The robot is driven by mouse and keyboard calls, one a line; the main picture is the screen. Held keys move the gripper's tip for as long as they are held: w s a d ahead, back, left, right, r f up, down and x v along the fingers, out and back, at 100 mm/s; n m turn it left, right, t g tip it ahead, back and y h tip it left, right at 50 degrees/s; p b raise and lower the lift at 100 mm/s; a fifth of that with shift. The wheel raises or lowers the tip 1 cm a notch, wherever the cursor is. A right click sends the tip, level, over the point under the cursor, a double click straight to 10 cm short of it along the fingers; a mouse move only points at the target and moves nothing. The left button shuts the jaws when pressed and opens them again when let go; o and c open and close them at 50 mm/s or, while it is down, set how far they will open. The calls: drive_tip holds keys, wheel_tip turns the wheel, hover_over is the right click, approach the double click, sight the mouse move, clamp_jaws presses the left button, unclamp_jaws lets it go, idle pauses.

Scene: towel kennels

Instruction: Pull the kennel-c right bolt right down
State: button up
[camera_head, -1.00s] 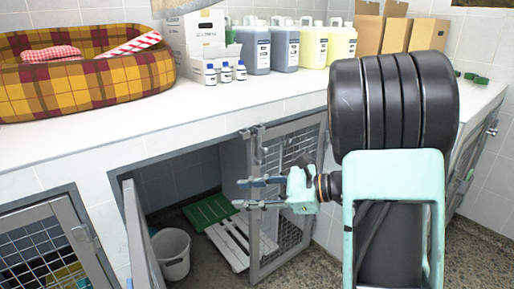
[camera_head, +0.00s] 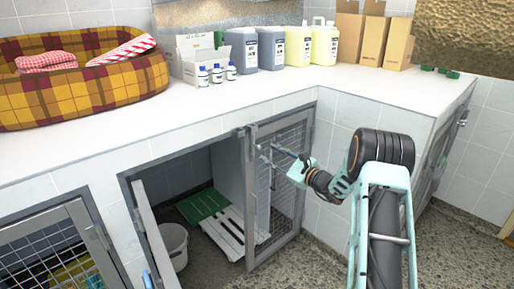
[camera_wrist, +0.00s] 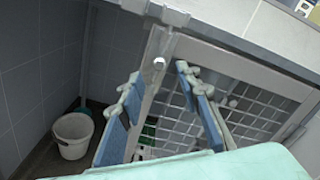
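A grey-framed mesh door (camera_head: 277,190) stands at the right of the open kennel bay under the counter. Grey bolt hardware (camera_head: 246,133) sits at its upper left corner. It also shows in the wrist view as a metal bracket (camera_wrist: 155,12) at the top, with a small pale round knob (camera_wrist: 159,63) below it on the upright. My gripper (camera_head: 266,153) is open and empty, in front of the upper part of this door. In the wrist view its blue-padded fingers (camera_wrist: 160,88) are spread, with the upright and knob showing between them. I cannot tell whether they touch anything.
The left door leaf (camera_head: 153,240) of the bay is swung open. A white bucket (camera_head: 173,246) and a slatted pallet (camera_head: 222,232) are inside. Another mesh door (camera_head: 55,245) is at far left. The counter (camera_head: 200,100) carries a plaid bed (camera_head: 85,85), bottles and boxes. Floor at right is clear.

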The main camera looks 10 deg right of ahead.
sight(260, 148)
drive_tip(key=x, duration=0.8)
drive_tip(key=shift+a+b, duration=0.1)
drive_tip(key=shift+b, duration=0.25)
clamp_jaws()
